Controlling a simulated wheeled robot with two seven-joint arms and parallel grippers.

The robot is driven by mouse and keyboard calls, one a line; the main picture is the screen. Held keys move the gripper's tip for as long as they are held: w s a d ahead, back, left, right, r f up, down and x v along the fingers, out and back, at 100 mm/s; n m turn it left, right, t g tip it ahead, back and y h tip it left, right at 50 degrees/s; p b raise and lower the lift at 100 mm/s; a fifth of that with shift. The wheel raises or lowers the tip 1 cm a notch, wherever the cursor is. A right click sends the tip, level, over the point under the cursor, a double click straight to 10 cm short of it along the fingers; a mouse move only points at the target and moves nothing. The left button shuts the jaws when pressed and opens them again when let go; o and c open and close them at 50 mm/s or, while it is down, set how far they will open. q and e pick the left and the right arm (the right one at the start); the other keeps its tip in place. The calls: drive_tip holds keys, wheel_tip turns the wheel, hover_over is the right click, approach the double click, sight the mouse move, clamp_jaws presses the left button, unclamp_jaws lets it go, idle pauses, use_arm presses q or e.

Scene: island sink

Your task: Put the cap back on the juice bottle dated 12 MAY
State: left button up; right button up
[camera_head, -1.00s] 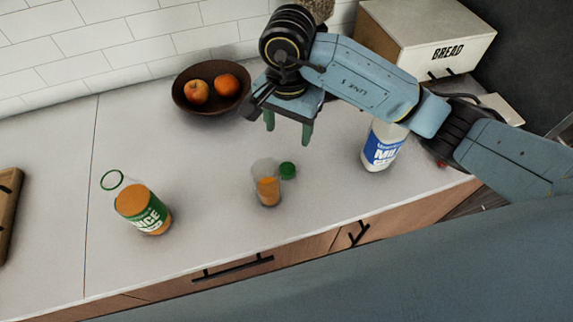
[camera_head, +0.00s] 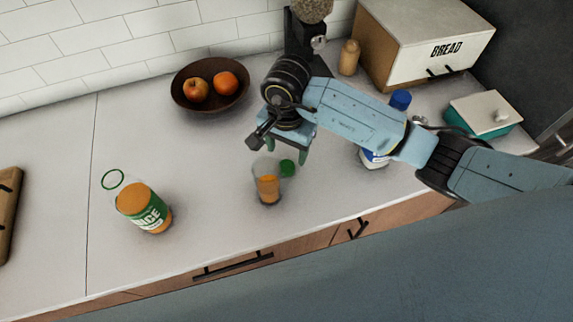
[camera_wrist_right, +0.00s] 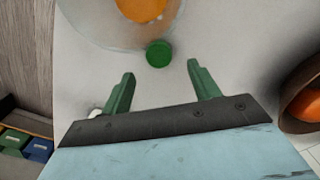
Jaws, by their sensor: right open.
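The juice bottle (camera_head: 150,210) stands on the left of the counter, with orange juice, a green label and an open green-ringed neck. I cannot read a date on it. The green cap (camera_head: 288,168) lies on the counter beside a glass of juice (camera_head: 267,185); the cap also shows in the right wrist view (camera_wrist_right: 159,53). My right gripper (camera_head: 287,150) is open and empty just behind the cap in the head view. In the wrist view the cap sits just ahead of its fingertips, roughly between them. My left gripper is out of view.
A milk bottle (camera_head: 375,158) stands right, partly behind my right arm. A fruit bowl (camera_head: 190,105), a wooden shaker (camera_head: 348,58), a bread box (camera_head: 430,35) and a teal box with a white lid (camera_head: 485,112) stand farther back. The counter between juice bottle and glass is clear.

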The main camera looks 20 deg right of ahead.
sight(287, 166)
wheel_tip(287, 166, down, 5)
drive_tip(key=shift+s+a+f+p, duration=0.1)
drive_tip(key=shift+s+p, duration=0.05)
drive_tip(key=shift+p, duration=0.3)
drive_tip(key=c, duration=1)
